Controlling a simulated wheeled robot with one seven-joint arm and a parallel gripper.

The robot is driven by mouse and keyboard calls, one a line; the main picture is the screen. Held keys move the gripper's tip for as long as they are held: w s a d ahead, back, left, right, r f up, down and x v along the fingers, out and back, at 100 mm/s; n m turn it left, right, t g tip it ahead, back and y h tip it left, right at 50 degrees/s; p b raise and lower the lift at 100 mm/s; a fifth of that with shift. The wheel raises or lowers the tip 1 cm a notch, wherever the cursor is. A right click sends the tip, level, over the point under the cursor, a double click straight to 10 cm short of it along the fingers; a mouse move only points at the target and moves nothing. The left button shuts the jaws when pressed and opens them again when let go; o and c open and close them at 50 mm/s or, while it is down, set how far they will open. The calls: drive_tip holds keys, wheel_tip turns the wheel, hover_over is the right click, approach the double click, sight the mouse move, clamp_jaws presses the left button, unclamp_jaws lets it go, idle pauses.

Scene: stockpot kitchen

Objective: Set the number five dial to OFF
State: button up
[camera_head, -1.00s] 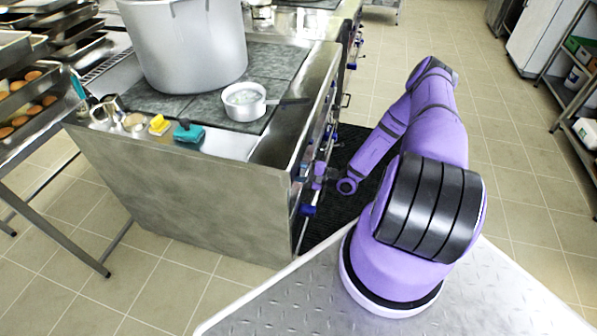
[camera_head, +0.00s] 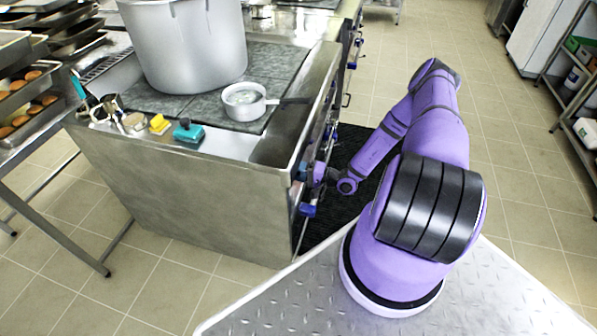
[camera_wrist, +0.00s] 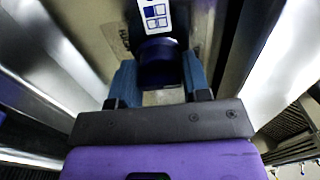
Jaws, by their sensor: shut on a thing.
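A dark blue dial (camera_wrist: 160,64) sits between the two fingers of my gripper (camera_wrist: 160,82) in the wrist view, and the fingers are shut on it. A white label (camera_wrist: 157,14) with small blue squares is beside the dial on the metal panel. I cannot read a number or the dial's setting. In the head view, my gripper (camera_head: 319,174) is at the stove's front panel, where its fingertips and the held dial are too small to make out. Another blue dial (camera_head: 307,209) shows lower on the same panel, nearer the front corner.
The stove (camera_head: 180,190) carries a large stockpot (camera_head: 190,45) and a small saucepan (camera_head: 243,100). A teal brush (camera_head: 188,131) and yellow sponge (camera_head: 159,124) lie near its edge. A dark mat (camera_head: 350,150) covers the floor beside the panel. Trays of bread stand at left.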

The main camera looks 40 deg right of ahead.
drive_tip(key=shift+f, duration=0.1)
drive_tip(key=o, duration=0.9)
drive_tip(key=shift+c, duration=0.2)
drive_tip(key=v, duration=1.1)
